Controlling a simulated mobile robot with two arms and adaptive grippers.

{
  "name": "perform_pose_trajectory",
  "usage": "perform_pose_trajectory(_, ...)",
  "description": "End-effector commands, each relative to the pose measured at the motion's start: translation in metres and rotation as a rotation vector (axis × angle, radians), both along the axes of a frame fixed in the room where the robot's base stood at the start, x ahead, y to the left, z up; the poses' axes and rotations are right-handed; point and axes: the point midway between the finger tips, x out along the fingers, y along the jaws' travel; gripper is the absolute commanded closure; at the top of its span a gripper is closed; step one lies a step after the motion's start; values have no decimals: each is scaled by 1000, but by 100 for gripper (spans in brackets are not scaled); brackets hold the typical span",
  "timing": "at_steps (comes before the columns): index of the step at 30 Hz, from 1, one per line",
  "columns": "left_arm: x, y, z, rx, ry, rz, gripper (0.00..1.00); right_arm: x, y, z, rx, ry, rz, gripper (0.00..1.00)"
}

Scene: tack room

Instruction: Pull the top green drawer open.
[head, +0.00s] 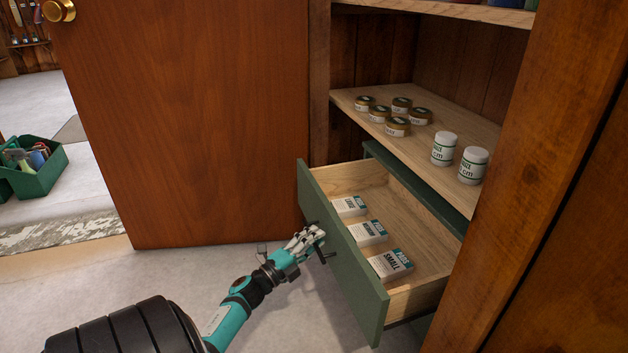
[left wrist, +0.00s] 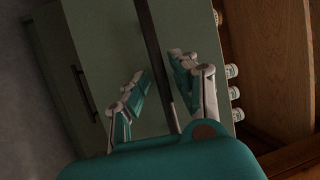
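The top green drawer (head: 341,262) is pulled well out of the cabinet, its wooden inside showing. Three small white boxes, one (head: 349,206) at the far end, lie in a row in it. My left gripper (head: 313,240) is at the drawer front, by its dark handle (head: 326,256). In the left wrist view the fingers of my left gripper (left wrist: 159,72) stand apart, on either side of a dark bar (left wrist: 158,52) that looks like this handle. No firm grip shows. Contact with the bar cannot be told. My right gripper is out of view.
Above the drawer, a wooden shelf (head: 361,105) holds several tins and two white jars (head: 445,149). A brown door (head: 195,120) stands left of the cabinet. A green caddy (head: 42,175) is on the floor at far left. A lower handle (left wrist: 84,91) shows in the wrist view.

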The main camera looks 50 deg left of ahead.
Motion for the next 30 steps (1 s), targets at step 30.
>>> perform_pose_trajectory(30,-112,0,-20,2,-1,1,66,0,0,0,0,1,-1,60)
